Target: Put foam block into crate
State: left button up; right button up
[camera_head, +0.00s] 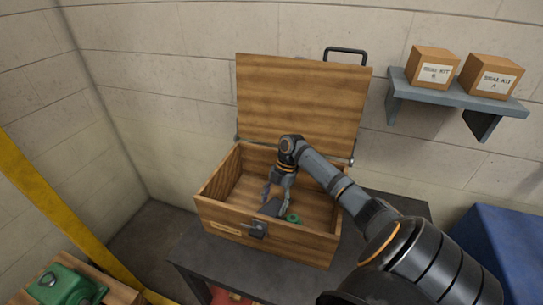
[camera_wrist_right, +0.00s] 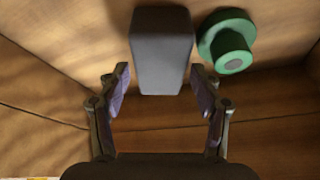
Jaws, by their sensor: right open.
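The wooden crate (camera_head: 222,212) stands on a dark table with its lid up. My right gripper (camera_head: 275,199) reaches down inside it, and in the right wrist view its fingers (camera_wrist_right: 161,88) are spread apart. A dark grey foam block (camera_wrist_right: 162,50) lies in the crate just beyond the fingertips, level with the gap between them; it also shows in the head view (camera_head: 271,208). I see clear space between each finger and the block. My left gripper is not in view.
A green round flanged part (camera_wrist_right: 228,42) lies in the crate right beside the block; it also shows in the head view (camera_head: 293,218). The crate's raised lid (camera_head: 300,100) stands behind. A wall shelf (camera_head: 455,95) with two boxes is at upper right. A green motor (camera_head: 65,287) sits at lower left.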

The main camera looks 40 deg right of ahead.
jog(key=v, duration=0.8)
jog(key=shift+d+r+b, duration=0.1)
jog(key=shift+r+b, duration=0.1)
jog(key=shift+b, duration=0.1)
